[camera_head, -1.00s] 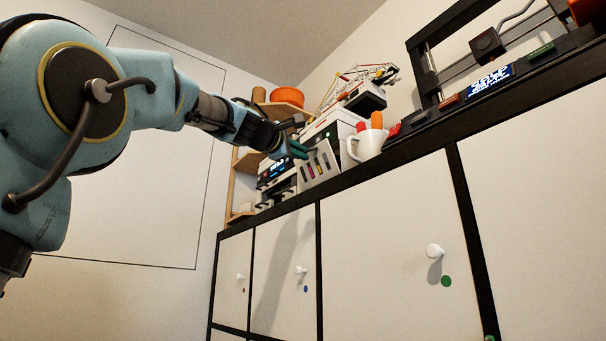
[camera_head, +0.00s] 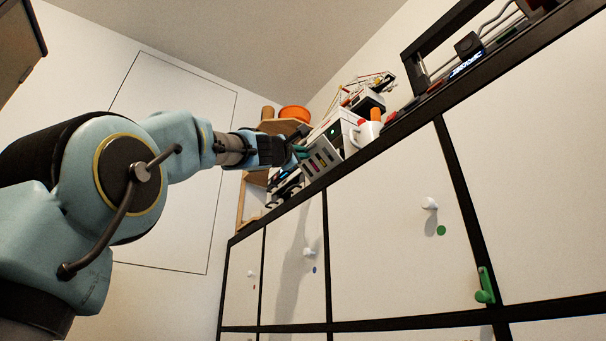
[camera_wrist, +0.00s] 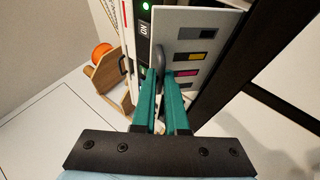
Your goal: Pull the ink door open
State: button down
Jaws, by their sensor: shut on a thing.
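The ink door (camera_head: 322,158) is a pale panel with a row of coloured ink marks on the front of the white printer (camera_head: 338,126). In the wrist view the ink door (camera_wrist: 208,22) shows black, yellow, magenta and grey marks. It appears to stand at an angle to the printer body (camera_wrist: 142,22), which carries a lit green light and an "ON" label. My gripper (camera_wrist: 160,75) has its green fingers closed on the dark grey handle (camera_wrist: 160,56) at the door's edge. In the head view my gripper (camera_head: 300,152) is at the door's left side.
A white mug (camera_head: 366,133) with orange and red items stands right of the printer. A wooden shelf (camera_head: 247,205) with an orange spool (camera_head: 294,113) is behind. The black cabinet top edge (camera_head: 400,128) runs below. A 3D printer (camera_head: 465,45) stands at upper right.

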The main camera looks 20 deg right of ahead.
jog(key=shift+a+f+b, duration=0.15)
jog(key=shift+f+b, duration=0.4)
jog(key=shift+b, duration=0.4)
notch_tip(320, 180, down, 6)
jog(key=b, duration=0.7)
jog(key=shift+d, duration=0.3)
jog(key=shift+d+f, duration=0.1)
jog(key=c, duration=1.2)
grip_release()
